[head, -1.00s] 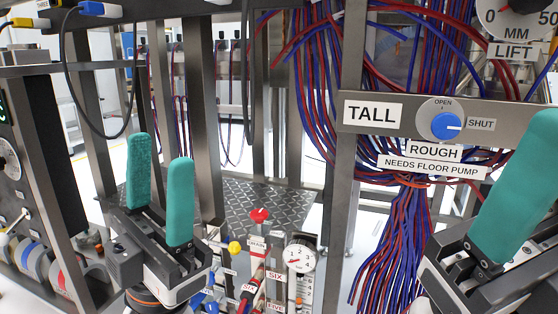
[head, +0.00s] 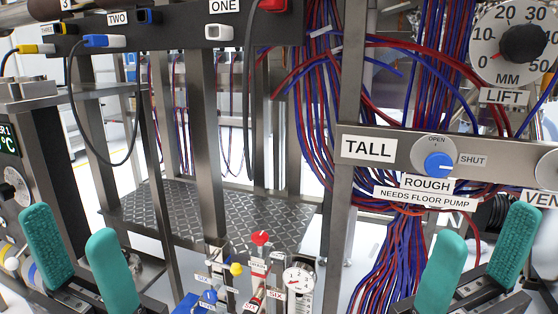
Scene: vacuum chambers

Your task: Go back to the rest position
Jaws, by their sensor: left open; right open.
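My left gripper (head: 80,262) is at the lower left, its two teal fingers apart with nothing between them. My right gripper (head: 478,262) is at the lower right, its teal fingers also apart and empty. Both are in the near foreground, in front of the frame and panels. I cannot see either gripper touching anything. The lower parts of both arms are cut off by the bottom edge.
A panel labelled TALL (head: 368,148) carries a blue ROUGH knob (head: 439,165); a LIFT dial (head: 523,42) is above right. Red and blue cables (head: 330,130) hang behind. Small valves and a gauge (head: 298,279) stand between the grippers. A black cable (head: 73,110) loops at left.

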